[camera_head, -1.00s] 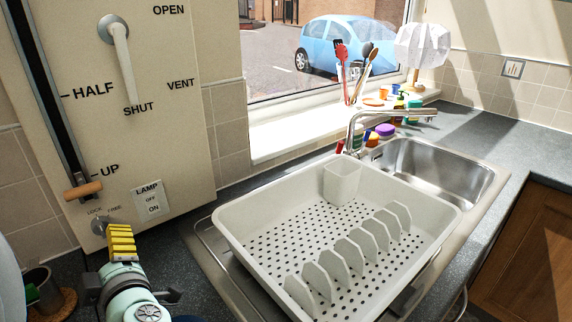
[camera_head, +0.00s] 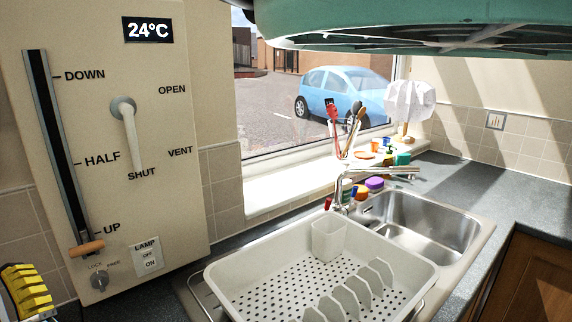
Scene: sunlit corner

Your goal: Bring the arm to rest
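My gripper (camera_head: 27,292) shows at the lower left edge as a yellow ridged part, cut off by the frame. Its fingertips cannot be made out, so whether it is open or shut does not show. The slider handle is at UP. The grey lever (camera_head: 131,135) hangs down towards SHUT. I see nothing held in the gripper.
A white dish rack (camera_head: 222,290) stands on the drainer beside the steel sink (camera_head: 455,235). A green hood-like object (camera_head: 350,28) hangs overhead. Worktop at right (camera_head: 500,185) is clear.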

